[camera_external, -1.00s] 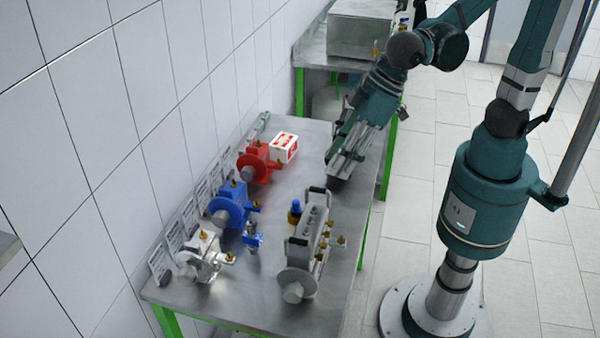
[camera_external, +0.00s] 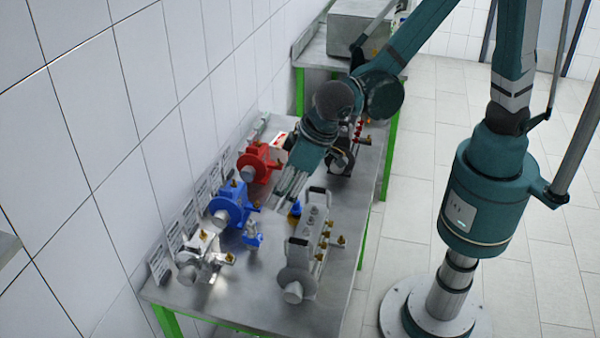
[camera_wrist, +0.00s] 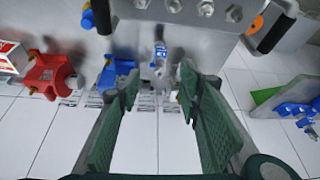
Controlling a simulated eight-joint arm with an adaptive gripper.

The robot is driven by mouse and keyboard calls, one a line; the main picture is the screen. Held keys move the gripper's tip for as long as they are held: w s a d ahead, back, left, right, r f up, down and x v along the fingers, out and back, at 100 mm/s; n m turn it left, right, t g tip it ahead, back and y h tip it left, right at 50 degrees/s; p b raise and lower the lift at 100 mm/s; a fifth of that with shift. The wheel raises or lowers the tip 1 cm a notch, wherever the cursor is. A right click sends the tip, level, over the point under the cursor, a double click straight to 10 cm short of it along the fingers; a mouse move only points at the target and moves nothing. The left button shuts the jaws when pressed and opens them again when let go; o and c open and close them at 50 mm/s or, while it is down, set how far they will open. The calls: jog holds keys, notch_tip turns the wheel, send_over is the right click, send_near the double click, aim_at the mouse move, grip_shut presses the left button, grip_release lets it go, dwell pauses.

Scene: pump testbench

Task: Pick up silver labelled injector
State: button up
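A silver unit with a round flange and brass fittings (camera_external: 197,258), the likely silver injector, stands at the table's front left, beside the wall. In the wrist view, a small part of what seems to be it shows beyond the fingers, mostly hidden. My gripper (camera_external: 290,188) is above the table, pointing down and left, between the red unit and the large grey pump. Its two fingers are spread wide in the wrist view (camera_wrist: 157,85), with nothing between them. A small blue-and-silver part (camera_external: 252,236) stands near the blue unit; it also shows in the wrist view (camera_wrist: 160,55).
A blue unit (camera_external: 230,203) and a red unit (camera_external: 258,163) stand along the wall behind the silver one. Several label plates (camera_external: 177,238) lean there. A large grey pump with handles (camera_external: 307,245) stands at front right, near a blue-and-brass part (camera_external: 295,212). A red-and-white box is partly hidden.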

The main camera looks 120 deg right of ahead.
jog(key=m+g, duration=0.1)
jog(key=m, duration=0.1)
send_over(252, 233)
jog(key=s+a, duration=0.1)
jog(key=s, duration=0.1)
jog(key=shift+h, duration=0.3)
jog(key=f, duration=0.8)
jog(key=shift+s+f, duration=0.2)
jog(key=shift+x, duration=1.3)
jog(key=shift+p+x, duration=0.4)
jog(key=shift+x, duration=2.2)
jog(key=c, duration=1)
